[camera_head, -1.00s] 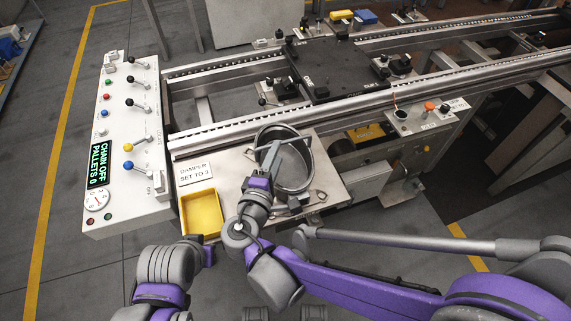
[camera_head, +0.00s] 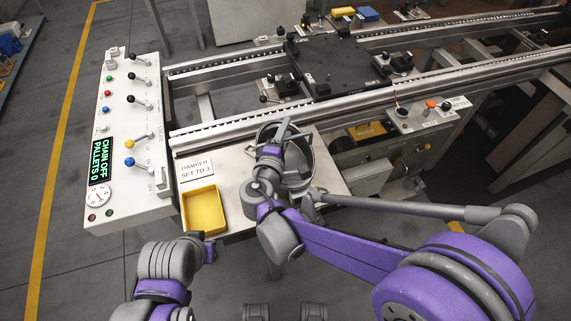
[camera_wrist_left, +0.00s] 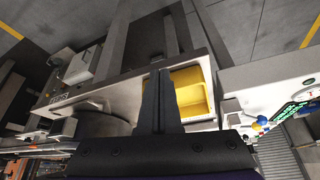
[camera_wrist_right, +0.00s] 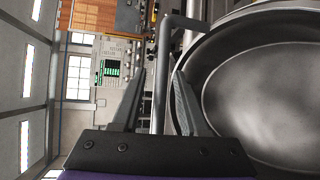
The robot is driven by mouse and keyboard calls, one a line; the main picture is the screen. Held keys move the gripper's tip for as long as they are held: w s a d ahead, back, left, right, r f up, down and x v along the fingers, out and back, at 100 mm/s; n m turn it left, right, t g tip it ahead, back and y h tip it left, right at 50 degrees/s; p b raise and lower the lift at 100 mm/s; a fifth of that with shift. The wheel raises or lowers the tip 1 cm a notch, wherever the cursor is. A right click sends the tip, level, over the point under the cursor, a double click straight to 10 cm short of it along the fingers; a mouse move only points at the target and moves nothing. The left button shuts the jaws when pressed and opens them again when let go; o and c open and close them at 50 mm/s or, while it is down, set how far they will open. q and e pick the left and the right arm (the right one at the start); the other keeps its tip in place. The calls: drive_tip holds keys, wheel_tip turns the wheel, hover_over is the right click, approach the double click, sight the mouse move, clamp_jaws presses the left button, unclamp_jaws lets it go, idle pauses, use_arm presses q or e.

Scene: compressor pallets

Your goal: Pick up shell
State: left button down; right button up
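The shell (camera_head: 298,165) is a round, open grey metal vessel on the light bench plate in the head view. Its dark rim and smooth grey inside (camera_wrist_right: 265,95) fill the right side of the right wrist view. My right gripper (camera_head: 284,130) is over the shell in the head view and hides part of it. In the right wrist view my right gripper (camera_wrist_right: 160,80) is open, with a grey bar (camera_wrist_right: 162,65) at the shell's rim showing between the fingers. Whether the fingers touch it is unclear. My left gripper (camera_wrist_left: 161,75) has its fingers together and looks empty.
A yellow tray (camera_head: 204,211) and a damper sign (camera_head: 196,170) lie left of the shell. A control panel (camera_head: 127,150) with levers stands further left. The conveyor rail (camera_head: 300,112) runs behind the shell.

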clamp_jaws()
idle(1.2)
